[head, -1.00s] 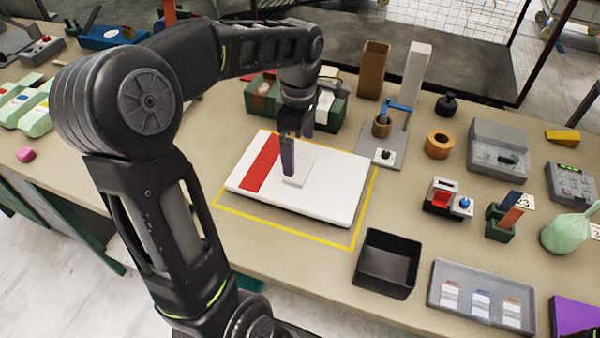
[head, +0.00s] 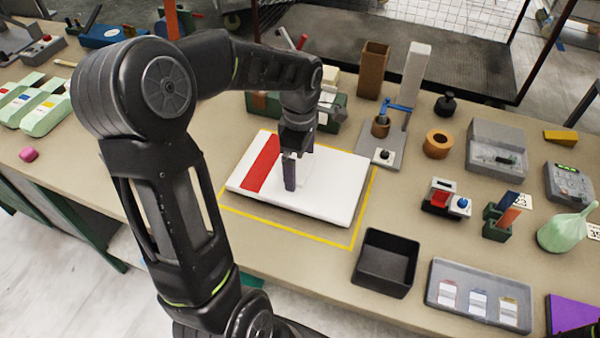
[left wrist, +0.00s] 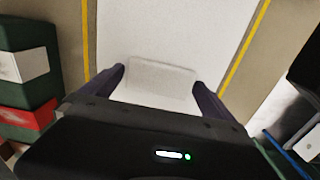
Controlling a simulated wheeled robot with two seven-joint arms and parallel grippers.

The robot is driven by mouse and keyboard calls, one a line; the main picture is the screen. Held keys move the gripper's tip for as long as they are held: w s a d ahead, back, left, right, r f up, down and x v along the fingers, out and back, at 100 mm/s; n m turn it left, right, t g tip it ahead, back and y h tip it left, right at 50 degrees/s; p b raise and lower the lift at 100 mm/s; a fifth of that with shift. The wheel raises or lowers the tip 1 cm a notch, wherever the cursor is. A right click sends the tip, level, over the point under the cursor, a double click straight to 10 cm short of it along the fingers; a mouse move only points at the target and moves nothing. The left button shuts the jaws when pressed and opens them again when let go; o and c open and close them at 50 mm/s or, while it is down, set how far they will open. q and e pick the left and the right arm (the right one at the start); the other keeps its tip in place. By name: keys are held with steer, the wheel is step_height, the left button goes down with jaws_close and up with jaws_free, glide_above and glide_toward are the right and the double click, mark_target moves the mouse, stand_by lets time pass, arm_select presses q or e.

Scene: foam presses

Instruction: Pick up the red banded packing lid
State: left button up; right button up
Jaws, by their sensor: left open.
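The packing lid (head: 335,198) is a flat white slab with a red band (head: 262,163) near its left end. It lies inside a yellow outlined rectangle on the table. A raised white block (left wrist: 160,78) stands on its top as a grip. My left gripper (head: 298,172) points down over the lid, its fingers around the grip's place. In the left wrist view the open fingers (left wrist: 158,82) stand on either side of the grip, with small gaps. In the head view the gripper hides part of the grip. My right gripper is not in view.
A black open bin (head: 387,263) and a grey tray with cards (head: 480,294) are at the front right. A grey stand (head: 413,90) and an orange ring (head: 438,144) are behind to the right. Green boxes (left wrist: 25,65) with labels stand close behind the lid.

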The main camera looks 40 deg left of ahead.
mark_target(300, 166)
arm_select(q)
steer(key=c, duration=1.1)
step_height(300, 166, up, 10)
steer(key=shift+r+b, duration=0.1)
steer(key=shift+b, duration=0.45)
